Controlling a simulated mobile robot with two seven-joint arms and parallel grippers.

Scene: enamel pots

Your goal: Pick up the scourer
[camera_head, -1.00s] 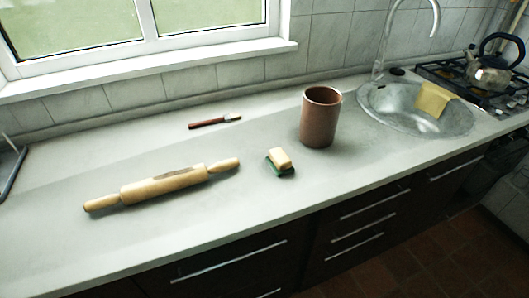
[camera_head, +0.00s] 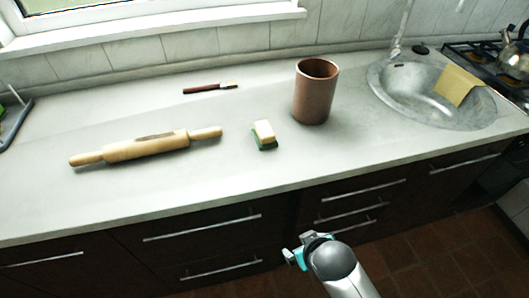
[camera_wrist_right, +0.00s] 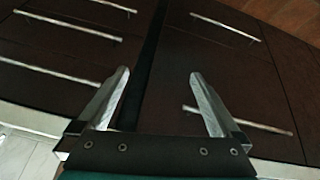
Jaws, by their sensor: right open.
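The scourer (camera_head: 264,134) is a small block with a cream upper part and a green base. It lies on the countertop near the front edge, left of the brown pot. My right gripper (camera_head: 292,254) is in the head view at the bottom, in front of the drawers and below the counter edge, apart from the scourer. In the right wrist view its two fingers (camera_wrist_right: 158,95) are spread with nothing between them, facing the dark drawer fronts. The scourer is not in the right wrist view. My left gripper does not show.
A brown pot (camera_head: 315,92) stands right of the scourer. A rolling pin (camera_head: 146,147) lies to its left, and a brush (camera_head: 210,88) lies behind. A sink (camera_head: 405,85) with a yellow cloth (camera_head: 457,84) is at the right. The counter (camera_head: 215,185) in front is clear.

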